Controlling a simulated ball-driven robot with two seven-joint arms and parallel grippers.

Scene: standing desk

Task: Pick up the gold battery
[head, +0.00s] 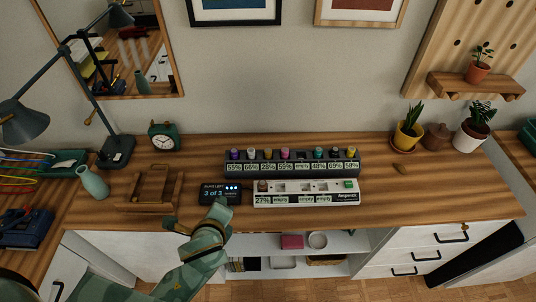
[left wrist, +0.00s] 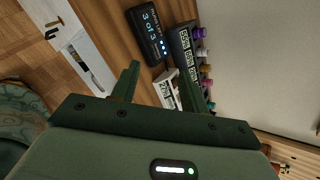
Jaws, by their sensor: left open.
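A dark rack (head: 290,170) on the desk holds a row of batteries with coloured caps above percent labels. Two caps look gold or yellow: one third from the left (head: 267,154) and one at the right end (head: 351,153). I cannot tell for sure which is the gold battery. My left gripper (head: 217,208) is open and empty at the desk's front, left of the white rack and in front of the small display. In the left wrist view its two fingers (left wrist: 160,72) are apart, with the racks beyond them. My right gripper is not in view.
A white rack (head: 307,199) in front holds one brownish battery (head: 263,186) at 27%; its other slots read empty. A dark display (head: 220,191) reads "3 of 3". A wooden stand (head: 150,190), clock (head: 164,137) and vase (head: 93,183) stand left.

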